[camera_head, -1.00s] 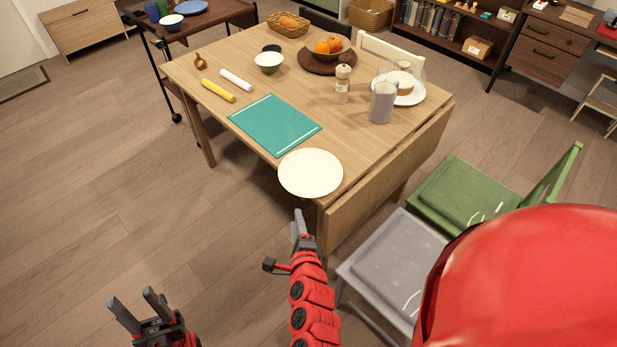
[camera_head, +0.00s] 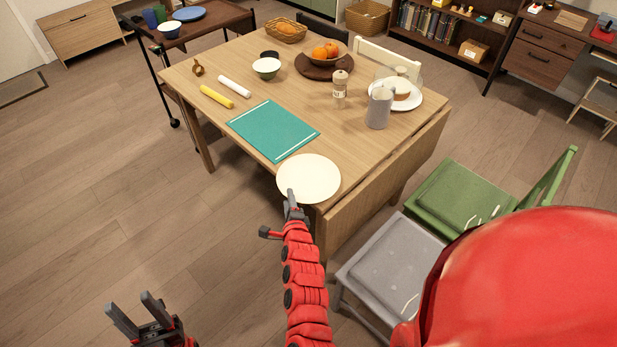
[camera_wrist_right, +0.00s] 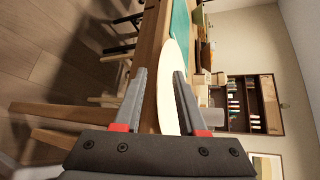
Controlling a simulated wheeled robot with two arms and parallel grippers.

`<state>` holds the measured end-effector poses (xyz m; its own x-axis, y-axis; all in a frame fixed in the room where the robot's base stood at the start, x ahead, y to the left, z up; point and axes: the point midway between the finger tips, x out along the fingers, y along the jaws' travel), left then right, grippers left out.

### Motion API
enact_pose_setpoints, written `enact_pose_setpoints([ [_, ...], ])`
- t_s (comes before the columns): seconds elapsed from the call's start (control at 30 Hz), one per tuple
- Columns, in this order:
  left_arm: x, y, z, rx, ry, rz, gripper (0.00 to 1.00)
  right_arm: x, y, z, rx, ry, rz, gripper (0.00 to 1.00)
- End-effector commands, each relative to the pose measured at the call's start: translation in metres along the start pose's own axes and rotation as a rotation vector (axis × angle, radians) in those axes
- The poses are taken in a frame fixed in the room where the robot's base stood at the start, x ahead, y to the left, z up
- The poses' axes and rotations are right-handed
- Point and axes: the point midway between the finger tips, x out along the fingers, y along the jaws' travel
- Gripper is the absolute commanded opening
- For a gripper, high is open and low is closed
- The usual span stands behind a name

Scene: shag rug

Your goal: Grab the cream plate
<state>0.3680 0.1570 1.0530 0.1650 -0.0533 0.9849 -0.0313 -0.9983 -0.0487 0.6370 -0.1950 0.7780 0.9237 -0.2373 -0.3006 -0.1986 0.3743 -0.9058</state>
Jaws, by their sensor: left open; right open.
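The cream plate (camera_head: 309,177) lies flat at the near corner of the wooden table (camera_head: 357,183). My right gripper (camera_head: 291,196) is at the plate's near edge in the head view, with its fingertips overlapping the rim. In the right wrist view the plate (camera_wrist_right: 168,88) shows edge-on between the two open fingers (camera_wrist_right: 158,88). I cannot tell whether either finger touches it. My left gripper (camera_head: 134,306) is open and empty, low over the floor at the lower left, well away from the table.
A teal mat (camera_head: 273,130) lies just behind the plate. A grey pitcher (camera_head: 378,108), a pepper mill (camera_head: 340,88) and a white plate with a cake (camera_head: 405,96) stand farther right. A grey chair (camera_head: 390,268) and a green chair (camera_head: 463,195) stand beside the table's right side.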

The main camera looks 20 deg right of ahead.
Motion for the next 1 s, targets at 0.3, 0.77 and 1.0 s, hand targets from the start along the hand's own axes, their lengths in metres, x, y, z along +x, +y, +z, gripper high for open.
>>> enact_pose_setpoints([
  [0.3,0.007,0.0,-0.001,0.0,0.0,0.0,0.5,0.024,-0.001,0.0,0.001,0.0,-0.001,0.4],
  [0.77,0.007,0.0,-0.001,0.0,0.0,0.0,0.5,0.025,0.0,0.0,0.001,0.0,-0.001,0.0],
  [1.0,0.007,0.0,-0.001,0.0,0.0,0.0,0.5,0.025,0.0,0.0,0.0,0.0,-0.001,0.0],
])
